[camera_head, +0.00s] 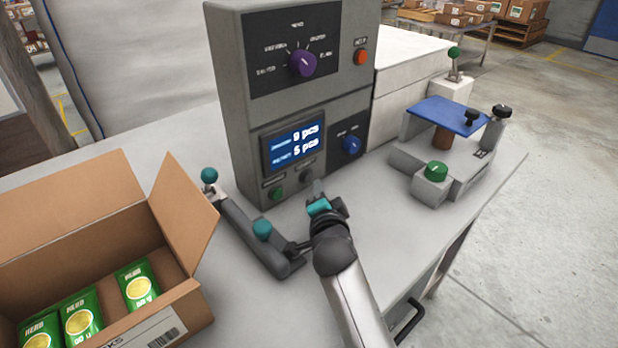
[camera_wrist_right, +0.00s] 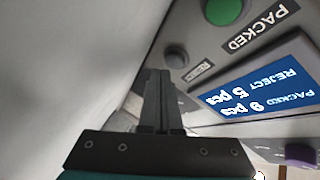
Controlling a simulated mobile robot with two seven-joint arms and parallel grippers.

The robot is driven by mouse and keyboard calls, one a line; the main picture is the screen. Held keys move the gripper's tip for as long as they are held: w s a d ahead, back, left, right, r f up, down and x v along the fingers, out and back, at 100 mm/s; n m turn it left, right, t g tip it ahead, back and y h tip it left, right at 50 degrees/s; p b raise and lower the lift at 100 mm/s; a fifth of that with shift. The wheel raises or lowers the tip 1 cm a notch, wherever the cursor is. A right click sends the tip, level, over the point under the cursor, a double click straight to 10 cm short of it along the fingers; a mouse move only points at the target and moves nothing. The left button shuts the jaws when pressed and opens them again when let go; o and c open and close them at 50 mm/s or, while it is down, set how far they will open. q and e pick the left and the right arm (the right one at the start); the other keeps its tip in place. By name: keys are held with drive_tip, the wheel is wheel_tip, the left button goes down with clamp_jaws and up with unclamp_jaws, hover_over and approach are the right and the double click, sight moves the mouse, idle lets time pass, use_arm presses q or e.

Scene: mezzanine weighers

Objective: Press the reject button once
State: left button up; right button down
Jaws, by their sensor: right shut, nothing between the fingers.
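The reject button (camera_head: 308,177) is a small dark grey round button on the lower front of the grey control cabinet (camera_head: 230,110), right of a green button (camera_head: 277,193). In the right wrist view, the grey button (camera_wrist_right: 176,56) sits beside its small label, with the green button (camera_wrist_right: 225,10) marked PACKED farther along. The screen (camera_head: 293,144) reads 9 pcs packed and 5 pcs reject. My right gripper (camera_head: 318,187) is shut and empty, its fingertips (camera_wrist_right: 155,72) close beside the grey button. I cannot tell whether they touch the panel. My left gripper is out of view.
A grey bar with teal knobs (camera_head: 245,225) lies left of my right arm. An open carton (camera_head: 80,235) with green packets stands at left. A blue-topped device (camera_head: 445,114) with a green button stands at right. Purple (camera_head: 302,63) and blue (camera_head: 351,145) knobs are on the cabinet.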

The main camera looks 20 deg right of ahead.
drive_tip(key=shift+w, duration=0.1)
idle(0.6)
drive_tip(key=shift+w+a, duration=0.15)
drive_tip(key=shift+w, duration=0.2)
drive_tip(key=shift+w+a+b, duration=0.15)
drive_tip(key=shift+w+b, duration=0.15)
drive_tip(key=shift+w, duration=0.1)
idle(0.6)
drive_tip(key=shift+s, duration=0.1)
drive_tip(key=shift+s+d+p, duration=0.3)
drive_tip(key=shift+s+p, duration=0.2)
drive_tip(key=shift+s, duration=0.25)
drive_tip(key=shift+s+d+p, duration=0.25)
drive_tip(key=shift+s+p, duration=0.2)
drive_tip(key=shift+s, duration=0.25)
drive_tip(key=shift+s+d+p, duration=0.25)
drive_tip(key=shift+s+p, duration=0.15)
drive_tip(key=shift+s, duration=0.35)
drive_tip(key=shift+s+d+p, duration=0.25)
drive_tip(key=shift+s+p, duration=0.2)
drive_tip(key=shift+s, duration=0.45)
